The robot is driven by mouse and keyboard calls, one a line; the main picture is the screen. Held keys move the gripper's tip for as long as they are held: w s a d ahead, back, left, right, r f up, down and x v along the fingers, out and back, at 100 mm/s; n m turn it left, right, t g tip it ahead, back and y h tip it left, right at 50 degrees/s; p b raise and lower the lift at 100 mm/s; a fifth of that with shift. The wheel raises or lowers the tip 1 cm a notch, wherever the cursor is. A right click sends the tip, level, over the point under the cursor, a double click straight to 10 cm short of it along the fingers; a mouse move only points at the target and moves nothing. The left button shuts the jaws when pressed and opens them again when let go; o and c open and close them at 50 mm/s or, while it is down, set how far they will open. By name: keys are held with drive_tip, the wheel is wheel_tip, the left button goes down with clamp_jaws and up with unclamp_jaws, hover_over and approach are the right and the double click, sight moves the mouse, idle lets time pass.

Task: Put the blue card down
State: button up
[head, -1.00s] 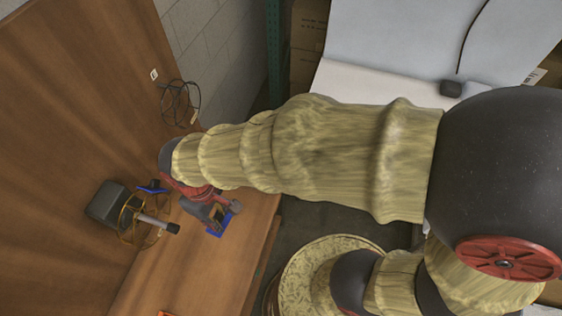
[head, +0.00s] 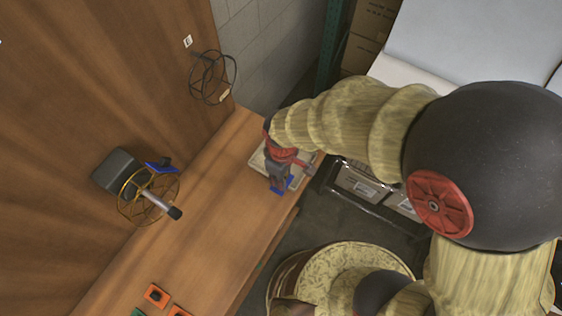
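The blue card (head: 289,183) is at the fingertips of my gripper (head: 281,182), at the right end of the wooden table. My gripper points down and appears shut on the card, though its fingers hide most of it. A pale tray (head: 257,161) lies on the table partly behind my gripper. The card overlaps the tray's near side in the picture. I cannot tell whether the card touches a surface.
A second blue card with a dark knob (head: 161,166) is beside a lamp with a wire cage (head: 148,196). Orange cards (head: 156,295) lie at the table's near end. A black wire cage (head: 212,78) is near the wall. The middle of the table (head: 205,225) is clear.

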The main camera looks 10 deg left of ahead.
drive_tip(key=w+a+f, duration=0.1)
drive_tip(key=w+f, duration=0.1)
drive_tip(key=w, duration=0.1)
drive_tip(key=w+a+f+b, duration=0.1)
drive_tip(key=w+f, duration=0.2)
drive_tip(key=w+a+f, duration=0.1)
drive_tip(key=w+f, duration=0.1)
drive_tip(key=w, duration=0.1)
drive_tip(key=shift+f+b, duration=0.3)
drive_tip(key=shift+f, duration=0.1)
drive_tip(key=shift+w+a+f, duration=0.1)
drive_tip(key=shift+w+f, duration=0.1)
drive_tip(key=shift+w+f+b, duration=0.1)
drive_tip(key=shift+f+b, duration=0.3)
drive_tip(key=shift+f, duration=1.15)
drive_tip(key=shift+f, duration=0.1)
drive_tip(key=o, duration=0.5)
drive_tip(key=shift+f, duration=0.1)
drive_tip(key=shift+c, duration=0.2)
drive_tip(key=shift+o, duration=1)
wheel_tip(320, 180, up, 12)
drive_tip(key=p, duration=0.2)
drive_tip(key=shift+r, duration=0.2)
